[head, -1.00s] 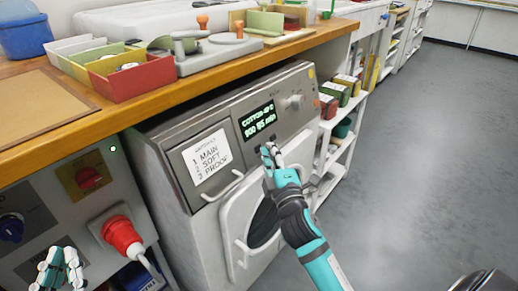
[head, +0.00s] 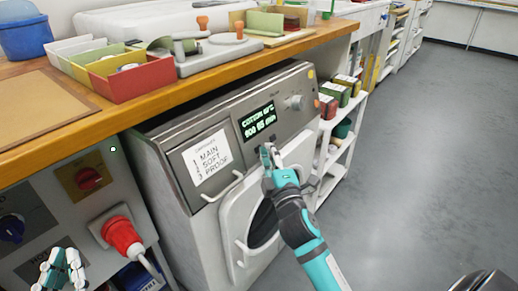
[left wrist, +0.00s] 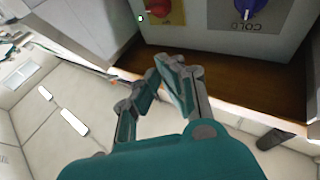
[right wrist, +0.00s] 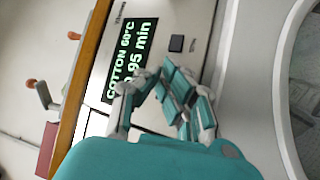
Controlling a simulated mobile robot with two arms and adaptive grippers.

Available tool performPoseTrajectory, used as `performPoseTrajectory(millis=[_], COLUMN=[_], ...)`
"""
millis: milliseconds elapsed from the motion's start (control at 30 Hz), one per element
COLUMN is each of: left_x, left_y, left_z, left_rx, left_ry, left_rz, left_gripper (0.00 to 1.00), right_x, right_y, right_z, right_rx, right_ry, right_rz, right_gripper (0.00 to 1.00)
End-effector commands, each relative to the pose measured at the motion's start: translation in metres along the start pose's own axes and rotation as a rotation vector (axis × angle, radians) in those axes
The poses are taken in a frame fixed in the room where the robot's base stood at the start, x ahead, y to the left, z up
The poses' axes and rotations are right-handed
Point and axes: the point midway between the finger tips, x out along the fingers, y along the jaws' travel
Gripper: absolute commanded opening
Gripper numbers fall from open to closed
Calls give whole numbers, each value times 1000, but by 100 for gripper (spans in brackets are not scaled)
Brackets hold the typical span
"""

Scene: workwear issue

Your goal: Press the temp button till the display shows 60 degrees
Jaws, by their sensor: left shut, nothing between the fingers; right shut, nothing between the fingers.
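The grey washing machine (head: 175,160) has a dark display (head: 257,121) with pale green text. In the right wrist view the display (right wrist: 130,60) reads "COTTON 60°C", with a partly covered second line ending "95 min". My right gripper (head: 268,150) is shut and empty, its fingertips at the panel just below the display. In the right wrist view a dark square button (right wrist: 176,43) shows beside the fingers; the fingers hide the panel behind them, and I cannot tell whether they touch a button. My left gripper (head: 62,256) is shut and empty, low at the left.
A paper label (head: 208,157) is on the machine's drawer, above the round door (head: 228,228). A knob (head: 294,102) sits right of the display. The wooden worktop (head: 160,107) overhangs the machine. A red plug (head: 123,237) juts out at the left. The floor at right is clear.

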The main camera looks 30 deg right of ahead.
Motion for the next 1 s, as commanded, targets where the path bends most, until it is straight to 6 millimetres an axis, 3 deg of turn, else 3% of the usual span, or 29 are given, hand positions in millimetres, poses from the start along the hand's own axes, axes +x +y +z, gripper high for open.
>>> performPoseTrajectory(millis=[433, 1000], left_x=[-4, -7], left_y=[-5, -6], left_z=[27, 37], left_rx=[6, 7], left_ry=[-158, -223], left_rz=[-10, -14], left_gripper=[0, 0], right_x=[-8, -12], right_y=[6, 9], right_z=[6, 9], right_rx=[0, 0], right_ry=[-1, -1], right_rz=[0, -1], right_gripper=[0, 0])
